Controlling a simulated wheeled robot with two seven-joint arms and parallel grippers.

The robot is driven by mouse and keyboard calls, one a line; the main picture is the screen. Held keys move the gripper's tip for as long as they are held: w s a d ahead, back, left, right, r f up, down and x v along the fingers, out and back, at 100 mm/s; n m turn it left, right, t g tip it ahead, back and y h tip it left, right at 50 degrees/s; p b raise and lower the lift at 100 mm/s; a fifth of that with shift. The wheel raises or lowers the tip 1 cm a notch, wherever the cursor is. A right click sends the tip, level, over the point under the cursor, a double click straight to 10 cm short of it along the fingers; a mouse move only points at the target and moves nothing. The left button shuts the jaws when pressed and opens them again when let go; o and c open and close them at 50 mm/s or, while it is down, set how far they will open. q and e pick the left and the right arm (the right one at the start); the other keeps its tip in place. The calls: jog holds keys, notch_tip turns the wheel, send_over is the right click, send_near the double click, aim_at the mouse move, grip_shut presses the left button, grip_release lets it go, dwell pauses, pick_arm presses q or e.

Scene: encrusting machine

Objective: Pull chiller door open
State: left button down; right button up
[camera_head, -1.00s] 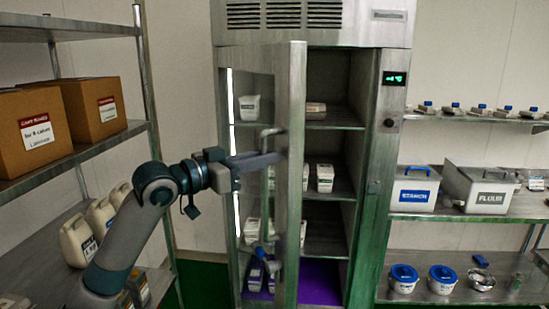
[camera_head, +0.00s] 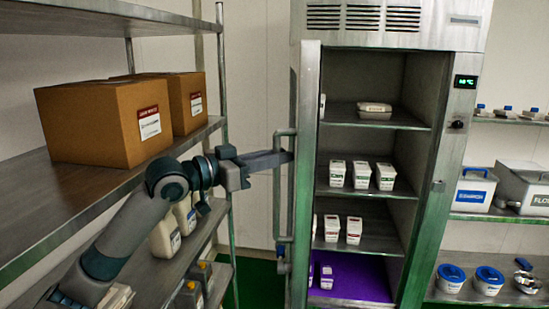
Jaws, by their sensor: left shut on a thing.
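The chiller (camera_head: 442,130) stands in the middle right with its cartons and shelves in plain sight. Its door (camera_head: 305,150) is swung wide open and seen nearly edge-on at the chiller's left side. The long vertical door handle (camera_head: 278,200) is on the door's left face. My left gripper (camera_head: 284,158) comes in from the left and is shut on the handle near its upper part; the exact finger contact is small and partly hidden. My right gripper is not in view.
A metal rack with cardboard boxes (camera_head: 105,120) and white jugs (camera_head: 165,238) stands close on the left, right beside my left arm. Shelves with a white bin (camera_head: 474,190) and blue-lidded tubs (camera_head: 451,277) are at the right.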

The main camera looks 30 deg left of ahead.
pick_arm(q)
jog(key=shift+s+a, duration=0.1)
jog(key=shift+a, duration=0.2)
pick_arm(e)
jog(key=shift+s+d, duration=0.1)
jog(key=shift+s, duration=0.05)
pick_arm(q)
jog(key=shift+d+r, duration=0.1)
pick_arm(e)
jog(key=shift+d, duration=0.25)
pick_arm(q)
jog(key=c, duration=2)
grip_release()
jog(key=shift+d, duration=0.15)
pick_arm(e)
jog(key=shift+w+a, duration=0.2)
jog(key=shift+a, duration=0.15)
